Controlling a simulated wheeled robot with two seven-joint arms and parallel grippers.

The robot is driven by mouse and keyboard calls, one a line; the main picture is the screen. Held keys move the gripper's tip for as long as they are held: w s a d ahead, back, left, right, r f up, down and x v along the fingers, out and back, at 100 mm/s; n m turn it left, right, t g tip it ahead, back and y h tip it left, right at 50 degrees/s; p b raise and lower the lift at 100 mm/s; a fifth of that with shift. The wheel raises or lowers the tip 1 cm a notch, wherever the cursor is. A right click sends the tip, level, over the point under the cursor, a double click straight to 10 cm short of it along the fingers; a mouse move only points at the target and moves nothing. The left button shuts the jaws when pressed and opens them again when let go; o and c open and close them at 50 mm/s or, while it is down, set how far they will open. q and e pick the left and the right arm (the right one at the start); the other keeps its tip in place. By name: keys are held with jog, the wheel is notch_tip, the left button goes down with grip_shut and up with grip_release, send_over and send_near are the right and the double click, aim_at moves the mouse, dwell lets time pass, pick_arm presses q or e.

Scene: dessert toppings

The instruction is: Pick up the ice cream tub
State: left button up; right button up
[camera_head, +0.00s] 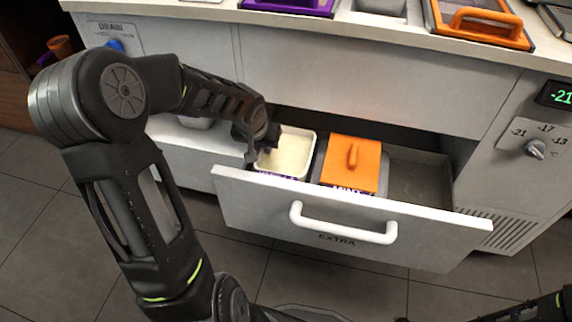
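An open white ice cream tub (293,153) with pale cream contents sits in the left part of the pulled-out drawer. A purple label shows low on its front, mostly hidden by the drawer front. My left gripper (262,152) reaches down at the tub's left rim. Its fingers are dark and small here, and I cannot tell whether they touch or grip the rim. A second tub with an orange handled lid (350,166), labelled MINT, sits just right of the open one. My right gripper is not in view; only part of that arm shows at the lower right.
The drawer (262,200) marked EXTRA has a white bar handle (343,226) in front. Its right compartment (420,183) is empty. Purple and orange lids (485,22) lie on the counter above. A dial (535,149) and a display reading -21 are at the right.

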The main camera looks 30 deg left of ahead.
aim_at(259, 155)
pick_arm(q)
grip_shut()
dwell(0.9)
jog(key=shift+r, duration=0.15)
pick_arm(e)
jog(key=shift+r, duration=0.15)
